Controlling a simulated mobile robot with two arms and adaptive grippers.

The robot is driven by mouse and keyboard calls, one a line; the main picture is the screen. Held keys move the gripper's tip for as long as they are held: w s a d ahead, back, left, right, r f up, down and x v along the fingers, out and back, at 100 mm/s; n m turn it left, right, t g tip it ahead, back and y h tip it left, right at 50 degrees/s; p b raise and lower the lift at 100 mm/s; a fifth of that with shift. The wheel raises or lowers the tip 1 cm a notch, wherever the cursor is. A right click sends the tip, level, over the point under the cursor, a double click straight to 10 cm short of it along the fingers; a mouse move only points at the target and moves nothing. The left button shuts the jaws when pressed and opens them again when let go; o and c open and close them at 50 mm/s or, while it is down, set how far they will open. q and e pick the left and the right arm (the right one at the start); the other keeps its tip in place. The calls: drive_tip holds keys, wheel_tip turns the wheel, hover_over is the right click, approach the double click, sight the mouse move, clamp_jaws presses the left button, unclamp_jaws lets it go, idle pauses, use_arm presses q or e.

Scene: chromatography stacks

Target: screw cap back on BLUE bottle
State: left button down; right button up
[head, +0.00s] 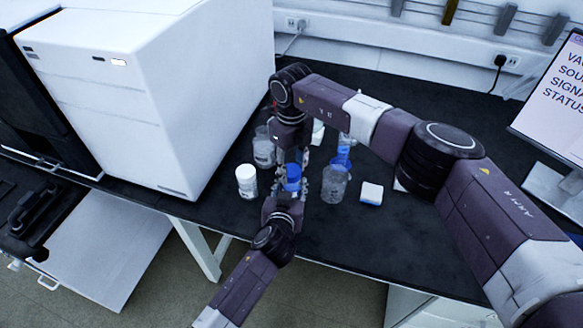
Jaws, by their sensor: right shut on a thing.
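A small bottle with blue on it (292,186) stands at the middle of the black bench, largely hidden between my two grippers. Its upper part is a lighter blue piece (292,171), which looks like the cap. My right gripper (291,165) reaches down from above, with its fingers on either side of this blue piece, shut on it. Whether the cap sits fully on the bottle neck cannot be seen. My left gripper (290,198) comes from the front and is low against the bottle; its fingers are partly hidden and their opening is unclear.
A white jar (246,181) and a clear bottle (264,152) stand left of the grippers. A clear vessel (334,186), a blue item (343,158) and a small white-and-blue box (371,194) stand to the right. A large white instrument (150,90) bounds the left. A screen (558,95) is at right.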

drive_tip(key=m, duration=0.3)
drive_tip(key=o, duration=1.3)
drive_tip(key=shift+c, duration=0.2)
drive_tip(key=shift+r, duration=2.3)
drive_tip(key=shift+c, duration=0.3)
drive_tip(key=r+n, duration=0.1)
drive_tip(key=n, duration=0.1)
drive_tip(key=r+n, duration=0.1)
drive_tip(key=n, duration=0.2)
drive_tip(key=r+n, duration=0.1)
drive_tip(key=n, duration=0.2)
drive_tip(key=shift+r, duration=0.25)
drive_tip(key=shift+f, duration=0.1)
